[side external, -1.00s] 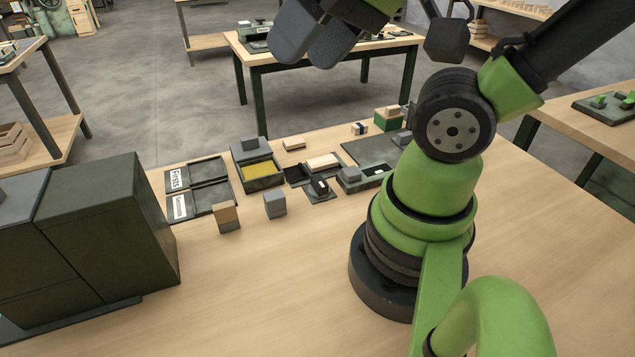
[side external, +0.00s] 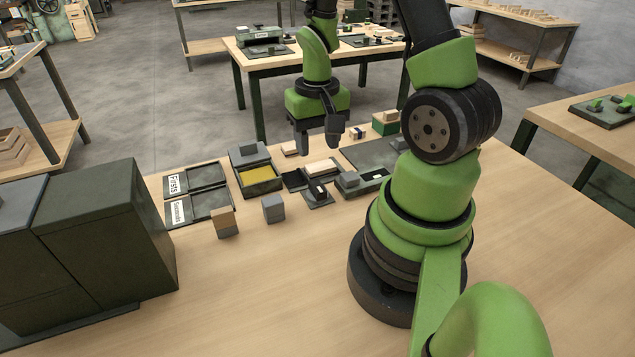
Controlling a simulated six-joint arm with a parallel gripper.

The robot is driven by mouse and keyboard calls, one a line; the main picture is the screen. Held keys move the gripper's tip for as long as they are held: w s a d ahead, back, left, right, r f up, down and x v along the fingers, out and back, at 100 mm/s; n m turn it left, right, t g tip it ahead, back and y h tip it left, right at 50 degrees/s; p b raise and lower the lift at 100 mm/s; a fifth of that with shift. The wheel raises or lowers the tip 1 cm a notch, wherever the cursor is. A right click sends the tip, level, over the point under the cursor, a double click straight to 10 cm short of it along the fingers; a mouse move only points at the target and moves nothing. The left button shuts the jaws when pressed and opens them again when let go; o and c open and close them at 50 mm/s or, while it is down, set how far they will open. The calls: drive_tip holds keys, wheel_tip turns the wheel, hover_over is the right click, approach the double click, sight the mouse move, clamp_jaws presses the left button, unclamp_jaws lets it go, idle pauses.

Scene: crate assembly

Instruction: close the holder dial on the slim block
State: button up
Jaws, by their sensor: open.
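A low dark holder (side external: 294,180) sits among the parts on the wooden table. A pale wooden block (side external: 321,167), which looks like the slim block, lies in it. A small black dial (side external: 317,190) with a light mark stands on a dark plate at the holder's near side; its exact setting is too small to tell. My gripper (side external: 318,148) hangs fingers down above and slightly behind the holder. Its two dark fingers are apart, with nothing between them. It does not appear to touch the block or the dial.
Labelled trays (side external: 192,211) and a yellow-lined box (side external: 279,178) are left of the holder. A grey block (side external: 273,208) and a wood-faced block (side external: 227,223) stand in front. A grey-topped fixture (side external: 349,182) is close right. A large dark cabinet (side external: 105,240) fills the left.

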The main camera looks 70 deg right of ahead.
sight(317, 186)
wheel_tip(317, 186, down, 10)
idle(0.6)
drive_tip(key=shift+c, duration=0.5)
clamp_jaws()
drive_tip(key=shift+m, duration=0.4)
drive_tip(key=m, duration=0.3)
drive_tip(key=shift+m, duration=2.5)
